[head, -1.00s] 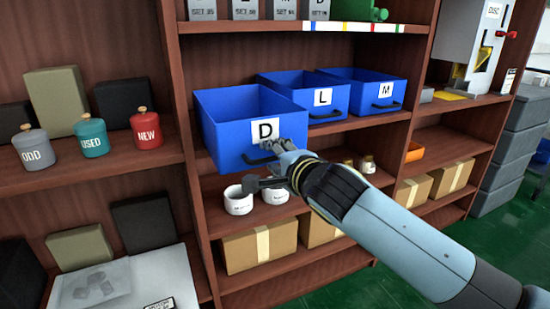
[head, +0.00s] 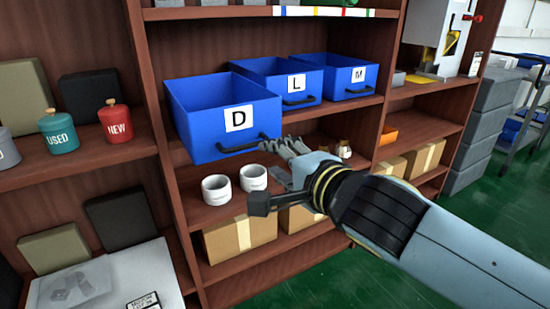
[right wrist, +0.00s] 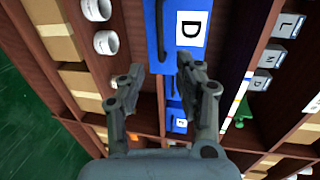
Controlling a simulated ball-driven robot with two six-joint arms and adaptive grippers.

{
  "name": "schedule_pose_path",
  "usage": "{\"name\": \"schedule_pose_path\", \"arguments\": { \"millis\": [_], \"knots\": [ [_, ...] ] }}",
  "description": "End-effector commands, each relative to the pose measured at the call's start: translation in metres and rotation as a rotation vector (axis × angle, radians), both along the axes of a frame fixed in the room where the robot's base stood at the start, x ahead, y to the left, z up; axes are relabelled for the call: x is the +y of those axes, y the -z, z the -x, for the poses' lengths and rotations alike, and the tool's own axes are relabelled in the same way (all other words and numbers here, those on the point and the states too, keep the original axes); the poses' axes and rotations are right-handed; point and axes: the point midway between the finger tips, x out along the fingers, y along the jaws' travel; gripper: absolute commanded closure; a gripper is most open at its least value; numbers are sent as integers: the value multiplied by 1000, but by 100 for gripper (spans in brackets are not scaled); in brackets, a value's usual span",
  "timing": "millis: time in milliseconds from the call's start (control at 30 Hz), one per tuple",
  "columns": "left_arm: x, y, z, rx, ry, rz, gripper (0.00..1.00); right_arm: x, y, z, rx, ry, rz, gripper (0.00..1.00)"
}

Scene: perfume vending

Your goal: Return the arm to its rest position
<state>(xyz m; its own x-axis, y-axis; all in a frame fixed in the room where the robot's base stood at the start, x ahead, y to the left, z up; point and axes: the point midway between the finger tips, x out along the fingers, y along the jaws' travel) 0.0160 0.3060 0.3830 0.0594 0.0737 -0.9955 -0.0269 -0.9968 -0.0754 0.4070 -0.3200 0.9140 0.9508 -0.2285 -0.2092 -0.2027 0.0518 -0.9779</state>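My right gripper (head: 283,162) is in front of the shelf, just below and to the right of the blue D drawer's handle (head: 243,148). In the right wrist view its two fingers (right wrist: 162,75) are spread apart with nothing held between them. The blue D drawer (head: 190,117) sticks out of the shelf further than the drawers beside it. It also shows beyond the fingers in the right wrist view (right wrist: 156,45). My right arm (head: 440,245) reaches in from the lower right. My left gripper is in neither view.
Blue drawers L (head: 308,82) and M (head: 370,75) sit right of D. White cups (head: 217,190) and cardboard boxes (head: 238,241) stand on shelves below. Red (head: 115,125) and teal (head: 59,136) jars are left. Green floor (head: 515,215) is open at right.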

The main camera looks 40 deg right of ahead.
Motion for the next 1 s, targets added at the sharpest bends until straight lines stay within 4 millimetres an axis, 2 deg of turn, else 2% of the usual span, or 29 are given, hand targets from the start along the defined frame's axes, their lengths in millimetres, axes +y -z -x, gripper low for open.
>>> {"name": "schedule_pose_path", "arguments": {
  "millis": [400,467,567,667,700,767,800,867,900,967,1000],
  "knots": [
    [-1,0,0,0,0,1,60,0,-4,-4,-12,1,-3,66],
    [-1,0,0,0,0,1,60,-2,9,-8,9,11,-8,66],
    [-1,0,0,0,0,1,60,-7,58,-10,95,26,-29,66],
    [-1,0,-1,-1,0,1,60,-11,134,-3,247,16,1,66],
    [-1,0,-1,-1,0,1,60,-13,167,4,318,0,31,66],
    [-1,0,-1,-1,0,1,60,-13,216,18,429,-35,86,66],
    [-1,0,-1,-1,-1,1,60,-13,248,30,502,-66,127,66],
    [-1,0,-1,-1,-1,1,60,-13,294,52,613,-123,190,66],
    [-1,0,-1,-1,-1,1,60,-12,323,70,687,-169,234,66],
    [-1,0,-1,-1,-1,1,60,-10,364,100,793,-246,300,66],
    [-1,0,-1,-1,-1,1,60,-8,389,122,861,-307,346,66]
  ]
}}
